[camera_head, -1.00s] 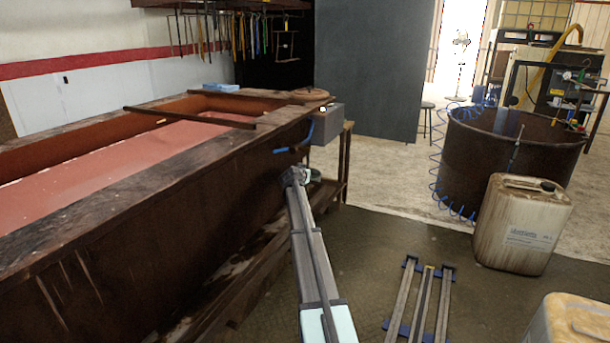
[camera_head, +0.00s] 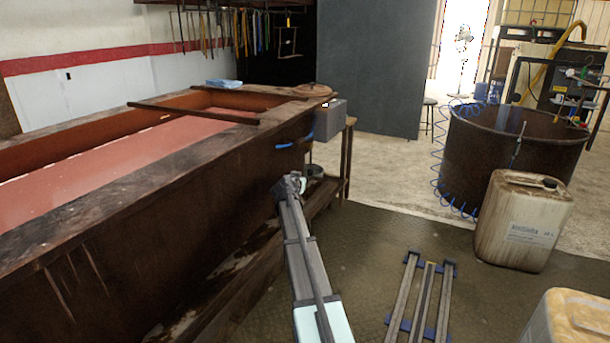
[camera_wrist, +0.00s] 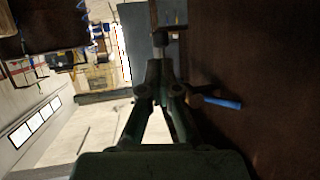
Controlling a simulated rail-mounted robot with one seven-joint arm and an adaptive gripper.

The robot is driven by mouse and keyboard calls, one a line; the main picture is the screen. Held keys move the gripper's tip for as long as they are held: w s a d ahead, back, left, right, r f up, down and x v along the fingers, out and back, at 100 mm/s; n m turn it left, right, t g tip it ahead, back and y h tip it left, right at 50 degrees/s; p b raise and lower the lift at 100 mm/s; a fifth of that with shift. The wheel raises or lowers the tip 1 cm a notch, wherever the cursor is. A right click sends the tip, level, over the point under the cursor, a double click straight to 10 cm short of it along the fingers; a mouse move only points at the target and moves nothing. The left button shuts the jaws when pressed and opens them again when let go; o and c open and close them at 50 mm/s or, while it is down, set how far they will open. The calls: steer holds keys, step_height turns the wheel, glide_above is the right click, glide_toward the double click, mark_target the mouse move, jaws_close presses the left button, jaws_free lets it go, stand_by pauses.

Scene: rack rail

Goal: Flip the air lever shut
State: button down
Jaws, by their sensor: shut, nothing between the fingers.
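The air lever has a blue handle (camera_head: 287,145) on the outer side wall of the long brown tank, below and left of a small grey box (camera_head: 330,119). The handle lies roughly level along the wall. It also shows in the wrist view (camera_wrist: 221,102), right of my fingers, against the dark wall. My gripper (camera_head: 290,184) is below the lever in the head view and apart from it. In the wrist view my gripper (camera_wrist: 164,67) has its fingers together and holds nothing. The lever's pivot is too small to make out clearly.
The tank (camera_head: 150,215) fills the left side. A dirty canister (camera_head: 523,222), a round brown tub (camera_head: 510,145) and a rail frame (camera_head: 422,295) occupy the right. Open floor lies between.

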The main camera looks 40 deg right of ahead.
steer(key=shift+s+a, duration=0.75)
steer(key=shift+a, duration=0.2)
